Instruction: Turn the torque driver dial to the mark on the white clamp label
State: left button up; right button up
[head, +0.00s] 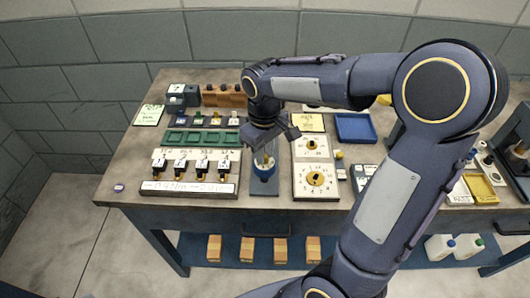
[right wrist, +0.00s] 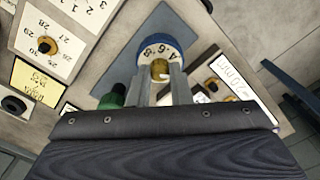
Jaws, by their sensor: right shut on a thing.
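The torque driver stands on a grey-blue mat (head: 264,187), its blue body (head: 263,172) below my right gripper (head: 265,155). In the right wrist view its white dial ring (right wrist: 150,52) carries dark numbers, and a brass knob (right wrist: 160,70) sits in the middle. My right gripper (right wrist: 162,80) is shut on this knob from above. The dial's exact setting is too small to read. A row of black and brass pieces with white labels (head: 181,166) stands left of the driver; I cannot tell which label is the clamp label. My left gripper is out of view.
A long white strip with handwriting (head: 188,187) lies along the bench front. White plates with numbers and brass knobs (head: 316,179) stand right of the driver. A green tray (head: 202,138) and blue tray (head: 355,127) lie behind. My right arm covers part of the bench's right side.

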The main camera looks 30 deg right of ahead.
jog(key=shift+n, duration=0.3)
jog(key=shift+r+n+p, duration=0.1)
jog(key=shift+n+p, duration=0.2)
jog(key=shift+n, duration=1.7)
jog(key=n+p, duration=0.1)
jog(key=n, duration=0.2)
jog(key=o, duration=1.3)
jog(key=shift+o, duration=0.2)
